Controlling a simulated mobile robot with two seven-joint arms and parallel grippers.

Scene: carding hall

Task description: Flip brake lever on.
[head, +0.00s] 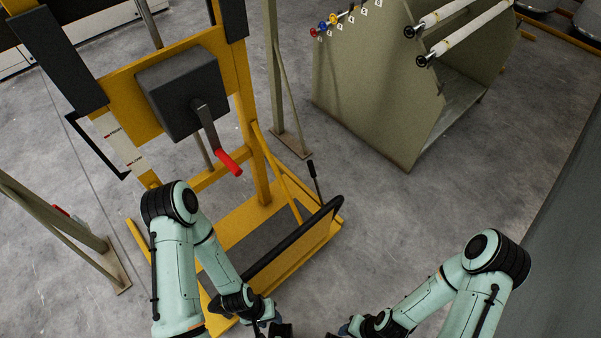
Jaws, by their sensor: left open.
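A lever with a black grip (312,172) stands up from the yellow base of a yellow-framed machine (262,180). A second lever, a grey arm with a red handle (229,162), hangs down from a dark grey box on the same frame. I cannot tell for certain which is the brake lever. My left gripper (272,329) is open at the bottom edge, partly cut off, below and apart from both levers. My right gripper (350,330) is at the bottom edge, right of the left one; its fingers are barely visible. Neither gripper touches a lever.
A black tubular bar (292,242) runs along the near side of the yellow base, between my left gripper and the levers. A beige cabinet (375,95) with white rollers stands at the back right. Grey floor (440,205) is clear between the machine and the right wall.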

